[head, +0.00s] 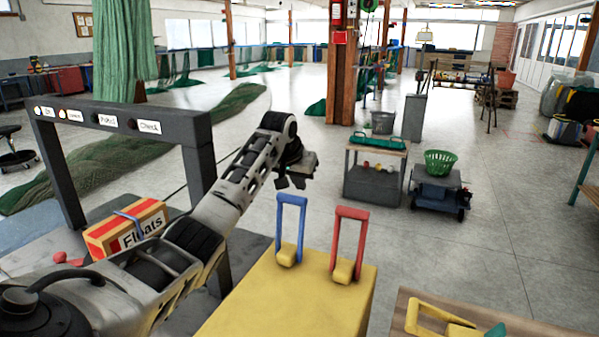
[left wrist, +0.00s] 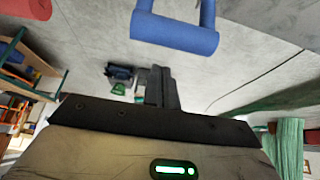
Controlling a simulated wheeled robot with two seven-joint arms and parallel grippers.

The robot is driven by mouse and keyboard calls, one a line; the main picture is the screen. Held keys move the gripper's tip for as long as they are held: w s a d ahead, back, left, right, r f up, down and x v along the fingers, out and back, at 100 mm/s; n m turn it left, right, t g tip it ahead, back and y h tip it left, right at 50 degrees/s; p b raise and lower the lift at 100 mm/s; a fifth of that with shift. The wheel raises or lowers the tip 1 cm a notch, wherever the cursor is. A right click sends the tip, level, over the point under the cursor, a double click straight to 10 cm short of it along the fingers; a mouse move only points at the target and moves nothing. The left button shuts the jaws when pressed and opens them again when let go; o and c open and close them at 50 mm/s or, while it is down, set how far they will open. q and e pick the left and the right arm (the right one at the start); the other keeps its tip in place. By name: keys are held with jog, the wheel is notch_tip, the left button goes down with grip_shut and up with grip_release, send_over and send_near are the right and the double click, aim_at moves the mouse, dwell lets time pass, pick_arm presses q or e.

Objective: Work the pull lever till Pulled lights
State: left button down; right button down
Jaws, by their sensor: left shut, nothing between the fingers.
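Two loop-shaped levers stand upright on a yellow box (head: 290,312): a blue lever (head: 291,230) on the left and a red lever (head: 348,245) on the right. Which one is the pull lever is not marked. My left gripper (head: 291,182) is shut and empty, just above the blue loop in the picture and apart from it. In the left wrist view the blue lever (left wrist: 175,32) is beyond the shut left gripper (left wrist: 162,72); part of the red lever (left wrist: 28,8) shows at the corner. My right gripper is not in view.
The dark lamp frame (head: 160,122) and a Floats box (head: 127,228) stand at the left, beside my left arm. A wooden top with a yellow tool (head: 440,318) is at the bottom right. A grey cart (head: 375,180) stands beyond the levers.

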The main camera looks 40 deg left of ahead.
pick_arm(q)
jog(key=shift+s+d+f, duration=0.1)
jog(key=shift+s+d, duration=0.1)
jog(key=shift+s, duration=0.45)
jog(key=shift+s+d+f, duration=0.1)
jog(key=shift+s+d, duration=0.1)
jog(key=shift+s, duration=0.4)
